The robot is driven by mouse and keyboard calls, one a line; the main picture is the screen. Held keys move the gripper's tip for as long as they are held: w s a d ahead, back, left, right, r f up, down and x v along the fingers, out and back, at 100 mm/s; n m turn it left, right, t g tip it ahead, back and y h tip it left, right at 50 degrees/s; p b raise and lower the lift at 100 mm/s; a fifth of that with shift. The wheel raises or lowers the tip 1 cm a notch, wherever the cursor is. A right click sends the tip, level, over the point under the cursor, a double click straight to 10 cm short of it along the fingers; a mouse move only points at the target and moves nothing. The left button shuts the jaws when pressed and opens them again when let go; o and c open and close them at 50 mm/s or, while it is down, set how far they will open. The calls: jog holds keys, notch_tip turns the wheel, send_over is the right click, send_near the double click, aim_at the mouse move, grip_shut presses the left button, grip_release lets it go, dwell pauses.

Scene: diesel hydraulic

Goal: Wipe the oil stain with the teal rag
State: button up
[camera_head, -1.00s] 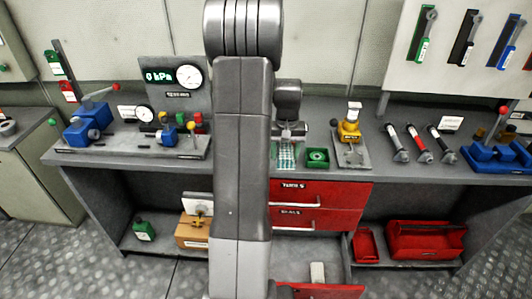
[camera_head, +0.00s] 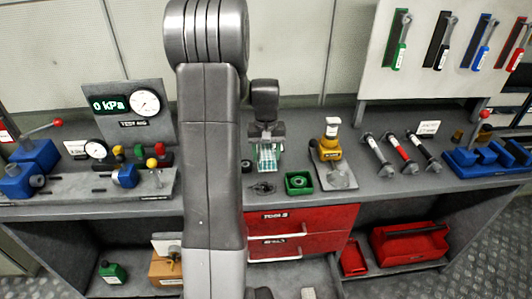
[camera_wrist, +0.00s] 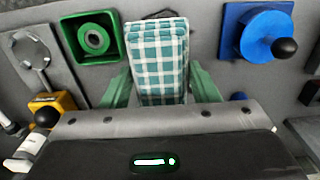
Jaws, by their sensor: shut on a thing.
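The teal-and-white checked rag (camera_head: 268,159) is in my gripper (camera_head: 268,146), over the bench left of the yellow bottle stand. In the wrist view the rag (camera_wrist: 158,60) fills the space between the green fingers of my gripper (camera_wrist: 163,85), which are shut on it. The oil stain (camera_head: 262,188) is a small dark patch on the grey bench top, just in front of the rag and left of the green tray. In the wrist view part of a dark patch shows behind the rag's far edge. I cannot tell whether the rag touches the bench.
A green tray (camera_head: 299,191) with a ring in it sits right of the stain. A yellow bottle (camera_head: 331,148) stands on a plate beyond it. The test rig (camera_head: 135,107) with a blue fitting (camera_head: 124,176) is to the left. Several rod-like tools lie to the right.

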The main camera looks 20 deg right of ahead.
jog(key=shift+w, duration=0.15)
notch_tip(320, 180, down, 5)
jog(key=b, duration=0.3)
jog(key=shift+r, duration=0.1)
